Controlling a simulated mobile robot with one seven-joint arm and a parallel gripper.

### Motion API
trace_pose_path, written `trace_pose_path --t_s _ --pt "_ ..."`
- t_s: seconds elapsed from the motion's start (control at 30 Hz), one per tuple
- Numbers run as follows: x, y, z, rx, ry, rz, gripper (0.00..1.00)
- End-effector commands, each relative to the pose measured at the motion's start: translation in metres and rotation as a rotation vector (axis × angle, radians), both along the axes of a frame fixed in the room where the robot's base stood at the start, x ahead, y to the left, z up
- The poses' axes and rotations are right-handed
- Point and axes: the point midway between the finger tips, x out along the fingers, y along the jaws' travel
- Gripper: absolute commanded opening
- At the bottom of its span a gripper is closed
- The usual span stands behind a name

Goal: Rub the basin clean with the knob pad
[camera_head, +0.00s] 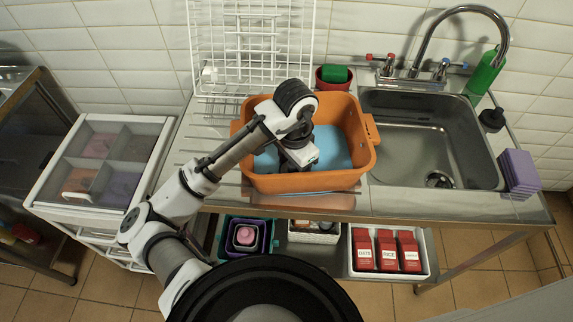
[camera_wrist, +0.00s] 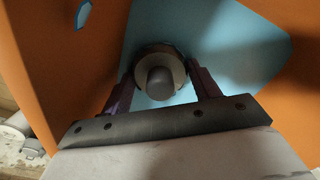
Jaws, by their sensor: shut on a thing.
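The orange basin (camera_head: 310,182) stands on the metal counter left of the sink, with its open top up. A large light blue area (camera_head: 333,148) covers much of its inside floor; it also shows in the wrist view (camera_wrist: 220,38). My gripper (camera_head: 298,158) reaches down into the basin. In the wrist view its two dark fingers (camera_wrist: 164,88) are shut on the round grey knob of the knob pad (camera_wrist: 160,78). The pad's underside is hidden, so I cannot tell whether it touches the basin floor. A small blue patch (camera_wrist: 83,15) shows on the orange wall.
A white wire rack (camera_head: 250,45) and a red pot with a green sponge (camera_head: 334,74) stand behind the basin. The sink (camera_head: 430,140) with its tap is to the right. Purple cloths (camera_head: 519,172) lie at the right edge. Red boxes (camera_head: 387,252) sit on the lower shelf.

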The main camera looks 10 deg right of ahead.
Motion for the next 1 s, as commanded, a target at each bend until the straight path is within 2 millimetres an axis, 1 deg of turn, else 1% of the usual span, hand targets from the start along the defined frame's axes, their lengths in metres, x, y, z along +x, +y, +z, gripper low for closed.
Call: trace_pose_path --t_s 0.1,0.37,0.6,0.77,1.0 --pt "0.0 -0.011 0.001 0.0 0.0 -0.003 0.43" --pt "0.001 -0.02 0.002 0.0 -0.001 0.001 0.43" --pt "0.001 -0.039 0.0 0.0 -0.001 -0.001 0.43" --pt "0.002 -0.046 0.0 0.001 -0.002 0.001 0.43" --pt "0.014 -0.059 0.0 0.0 -0.002 0.002 0.43"
